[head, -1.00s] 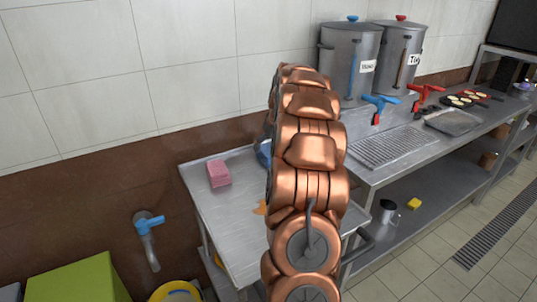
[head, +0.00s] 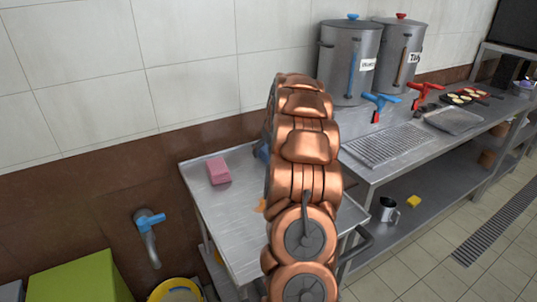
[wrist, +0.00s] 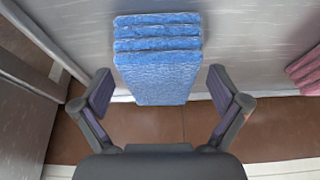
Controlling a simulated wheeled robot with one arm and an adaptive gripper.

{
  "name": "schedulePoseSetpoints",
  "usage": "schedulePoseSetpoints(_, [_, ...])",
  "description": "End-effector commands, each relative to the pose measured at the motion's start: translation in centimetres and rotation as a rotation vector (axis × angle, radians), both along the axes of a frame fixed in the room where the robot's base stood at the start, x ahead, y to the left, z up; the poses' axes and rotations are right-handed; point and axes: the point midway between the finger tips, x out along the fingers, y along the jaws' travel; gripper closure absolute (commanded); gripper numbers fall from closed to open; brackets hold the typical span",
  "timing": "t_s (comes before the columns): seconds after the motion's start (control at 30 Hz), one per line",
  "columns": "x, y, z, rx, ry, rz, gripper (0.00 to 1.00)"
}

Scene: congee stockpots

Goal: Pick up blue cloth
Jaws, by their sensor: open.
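The blue cloth (wrist: 157,75) is a folded stack in the wrist view, upper middle, lying on the steel table (wrist: 250,35). My gripper (wrist: 160,92) is open, with one finger on each side of the cloth's near end. Whether the fingers are level with the cloth or above it I cannot tell. In the head view only a small blue part of the cloth (head: 262,151) shows, at the back of the table, because my copper arm hides the rest. The gripper is hidden behind my arm there.
A pink cloth (head: 218,170) lies left of the blue one on the table. The tiled wall rises behind. A counter on the right holds two steel stockpots (head: 350,65) (head: 398,60) and a drain rack (head: 390,145). A metal mug (head: 388,209) stands on the lower shelf.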

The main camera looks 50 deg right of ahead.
Motion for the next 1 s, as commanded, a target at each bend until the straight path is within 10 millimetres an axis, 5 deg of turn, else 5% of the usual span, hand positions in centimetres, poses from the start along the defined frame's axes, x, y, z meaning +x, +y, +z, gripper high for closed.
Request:
schedulePoseSetpoints(0.43, [0.01,0.03,-0.19,0.000,0.000,0.000,0.02])
schedulePoseSetpoints(1.0, [0.02,0.02,-0.19,0.001,0.000,0.000,0.61])
